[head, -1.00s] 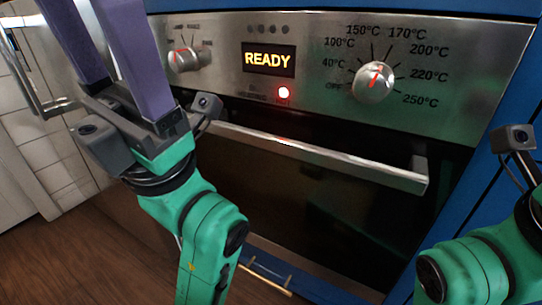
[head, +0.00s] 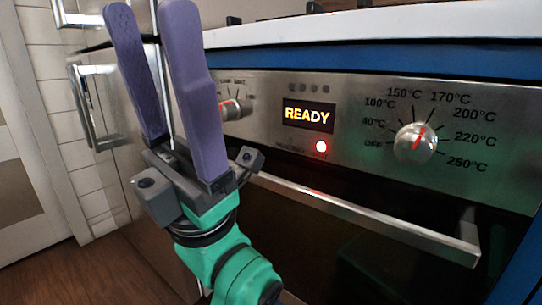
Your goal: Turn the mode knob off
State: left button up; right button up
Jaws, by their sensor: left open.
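The mode knob (head: 233,109) is the small silver knob at the left of the oven's steel panel, below the labels LAMP and BAKE. A bit of red shows on its face, but its exact pointing is too small to tell. My left gripper (head: 149,10) is open and empty, its two purple fingers pointing up in front of the oven's left part. The right finger overlaps the picture just left of the knob and hides the labels on that side. I cannot tell any contact. My right gripper is out of view.
The temperature knob (head: 415,143) sits at the panel's right, its red mark pointing up and slightly right. The display (head: 308,115) reads READY, with a red lamp (head: 321,146) lit below. The oven door handle (head: 370,215) juts out below the panel. The white counter (head: 400,24) lies above.

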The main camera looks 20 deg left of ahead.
aim_at(230, 110)
jog(key=k+u, duration=0.15)
jog(key=u, duration=0.85)
jog(key=j+u, duration=0.1)
jog(key=j, duration=0.35)
jog(key=i+j+u, duration=0.15)
jog(key=j, duration=0.3)
jog(key=i+j+u, duration=0.1)
jog(key=j, duration=0.35)
